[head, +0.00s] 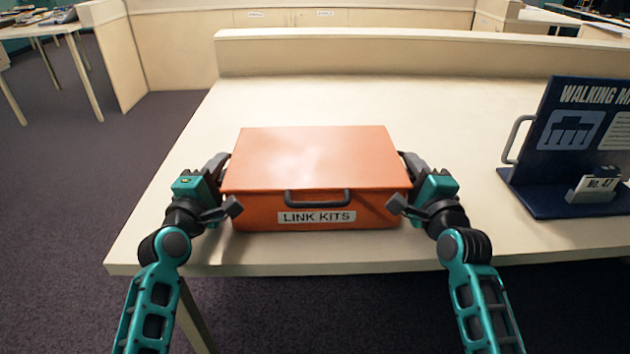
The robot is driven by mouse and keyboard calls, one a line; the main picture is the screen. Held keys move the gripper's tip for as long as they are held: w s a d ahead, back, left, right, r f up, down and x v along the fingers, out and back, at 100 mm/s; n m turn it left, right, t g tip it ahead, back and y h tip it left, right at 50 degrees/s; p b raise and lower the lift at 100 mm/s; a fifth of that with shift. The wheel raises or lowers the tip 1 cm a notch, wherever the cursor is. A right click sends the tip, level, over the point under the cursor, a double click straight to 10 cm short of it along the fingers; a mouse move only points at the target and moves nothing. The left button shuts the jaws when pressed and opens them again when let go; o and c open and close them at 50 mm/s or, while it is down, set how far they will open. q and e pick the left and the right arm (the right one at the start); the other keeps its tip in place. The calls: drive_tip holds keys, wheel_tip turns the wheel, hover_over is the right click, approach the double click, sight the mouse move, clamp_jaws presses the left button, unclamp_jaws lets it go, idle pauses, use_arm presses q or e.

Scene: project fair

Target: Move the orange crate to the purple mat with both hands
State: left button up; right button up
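The orange crate (315,158) has a flat top, a dark front handle and a "LINK KITS" label. It appears to rest level on the pale table, close to the front edge. My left gripper (224,184) is at its left side and my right gripper (405,184) at its right side. On each, the two fingers are spread apart, one near the front corner and one farther back along the side. Whether the fingers touch the crate is hard to tell, and the crate's side faces are hidden. No purple mat shows in this view.
A dark blue "WALKING M..." display board (580,130) with a handle and a "No. 47" card (597,184) stands on the table (460,110) at the right. A low raised panel (350,52) runs along the back. The table is bare between crate and board, and behind the crate.

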use_arm(q)
clamp_jaws()
use_arm(e)
clamp_jaws()
use_arm(q)
drive_tip(key=shift+r, duration=0.1)
use_arm(e)
drive_tip(key=shift+r, duration=0.1)
idle(0.5)
use_arm(q)
drive_tip(key=shift+w+a+r, duration=0.1)
drive_tip(key=shift+r, duration=0.1)
use_arm(e)
drive_tip(key=shift+w+d+r, duration=0.1)
drive_tip(key=shift+r, duration=0.1)
